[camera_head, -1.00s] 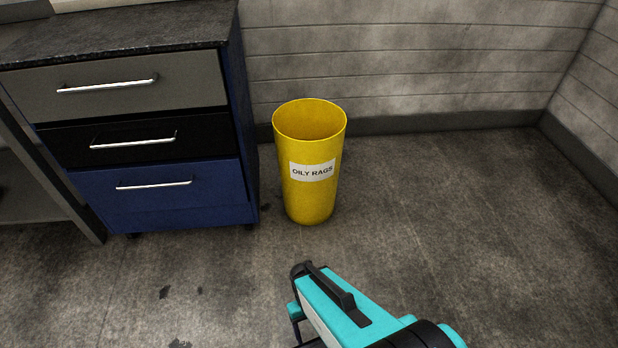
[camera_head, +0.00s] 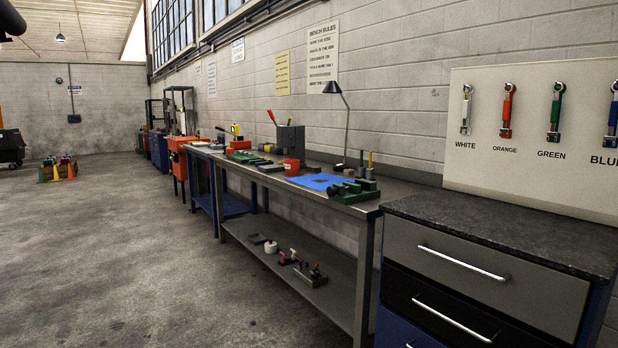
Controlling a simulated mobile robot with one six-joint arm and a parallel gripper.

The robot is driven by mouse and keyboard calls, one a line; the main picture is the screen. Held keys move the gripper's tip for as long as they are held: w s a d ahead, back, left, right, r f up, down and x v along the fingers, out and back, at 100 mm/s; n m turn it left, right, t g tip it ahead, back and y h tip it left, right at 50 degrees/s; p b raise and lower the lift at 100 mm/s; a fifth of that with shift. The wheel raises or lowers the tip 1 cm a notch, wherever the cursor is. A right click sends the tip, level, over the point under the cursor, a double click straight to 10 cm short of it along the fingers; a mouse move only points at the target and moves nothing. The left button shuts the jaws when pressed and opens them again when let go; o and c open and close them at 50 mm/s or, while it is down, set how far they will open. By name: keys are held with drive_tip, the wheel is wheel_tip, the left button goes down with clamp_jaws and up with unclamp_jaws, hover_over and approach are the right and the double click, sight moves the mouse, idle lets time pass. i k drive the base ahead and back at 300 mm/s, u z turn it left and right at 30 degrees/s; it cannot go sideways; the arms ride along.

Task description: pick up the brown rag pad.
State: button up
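I cannot make out a brown rag pad for certain. A long workbench (camera_head: 384,192) runs along the wall, with a blue mat (camera_head: 340,178) on its top. A small dark patch lies on the mat, too far off to tell what it is. My gripper is out of view.
A drawer cabinet (camera_head: 490,285) stands close at right, below a board (camera_head: 540,95) of coloured wrenches. Green tooling (camera_head: 352,193), a red container (camera_head: 291,167) and a lamp (camera_head: 347,125) stand on the bench. Small items lie on its lower shelf (camera_head: 325,292). The floor at left is open.

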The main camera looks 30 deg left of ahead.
sight(315, 169)
drive_tip(key=u, duration=1.55)
drive_tip(key=i, duration=1.95)
drive_tip(key=u, duration=0.25)
drive_tip(key=i, duration=1.6)
drive_tip(key=u, duration=0.1)
